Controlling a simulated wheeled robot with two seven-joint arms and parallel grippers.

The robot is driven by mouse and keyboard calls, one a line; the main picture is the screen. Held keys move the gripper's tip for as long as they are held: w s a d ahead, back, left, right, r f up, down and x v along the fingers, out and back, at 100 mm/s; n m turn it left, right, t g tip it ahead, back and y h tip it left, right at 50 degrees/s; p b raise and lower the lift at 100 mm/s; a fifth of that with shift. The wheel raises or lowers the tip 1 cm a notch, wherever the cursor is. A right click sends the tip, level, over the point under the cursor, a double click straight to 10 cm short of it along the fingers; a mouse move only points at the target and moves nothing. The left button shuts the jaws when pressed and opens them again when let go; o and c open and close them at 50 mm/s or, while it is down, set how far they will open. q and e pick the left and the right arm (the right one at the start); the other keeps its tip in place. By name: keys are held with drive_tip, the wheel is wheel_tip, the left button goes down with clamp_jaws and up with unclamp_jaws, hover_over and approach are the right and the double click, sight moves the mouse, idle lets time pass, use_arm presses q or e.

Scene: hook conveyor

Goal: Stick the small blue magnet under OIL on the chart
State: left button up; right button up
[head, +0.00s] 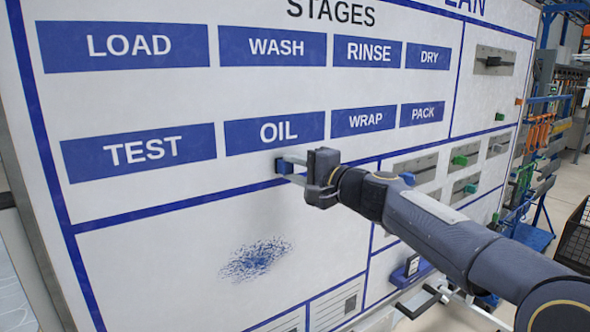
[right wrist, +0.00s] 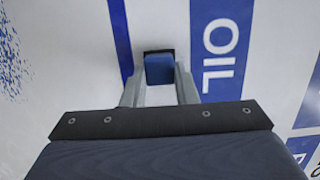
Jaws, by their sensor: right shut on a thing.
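The white chart (head: 150,250) fills much of the head view, with blue labels in two rows. The OIL label (head: 275,131) is in the lower row, between TEST and WRAP; it also shows in the right wrist view (right wrist: 222,50). My right gripper (head: 284,166) is shut on the small blue magnet (right wrist: 160,69), just below the OIL label. The magnet is at the chart's face; I cannot tell whether it touches. The fingers partly hide it in the head view. My left gripper is not in view.
Green magnets (head: 460,160) and a dark piece (head: 493,61) sit on grey strips at the chart's right. A blue speckled patch (head: 253,259) marks the lower panel. A dark crate (head: 575,235) and a blue rack (head: 535,238) stand beyond the right edge.

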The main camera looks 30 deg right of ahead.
drive_tip(key=shift+w, duration=0.35)
idle(0.3)
drive_tip(key=o, duration=1)
drive_tip(key=shift+c, duration=0.2)
drive_tip(key=shift+s, duration=0.1)
drive_tip(key=b+v, duration=0.3)
drive_tip(key=v, duration=0.4)
drive_tip(key=s+a+f+n+g+y, duration=0.1)
drive_tip(key=s+a+f+n+g, duration=0.25)
drive_tip(key=s+a+f, duration=0.35)
drive_tip(key=s+a+f+n+g, duration=0.35)
drive_tip(key=s+a+f, duration=0.2)
drive_tip(key=f, duration=0.45)
drive_tip(key=s+a+f+n+g+h+b, duration=0.1)
drive_tip(key=s+f+n+g, duration=0.3)
drive_tip(key=s+f, duration=0.9)
wheel_tip(320, 180, down, 4)
drive_tip(key=shift+s+a+r+n+g+h, duration=0.2)
drive_tip(key=shift+s+n+g+h, duration=0.3)
drive_tip(key=shift+n, duration=0.6)
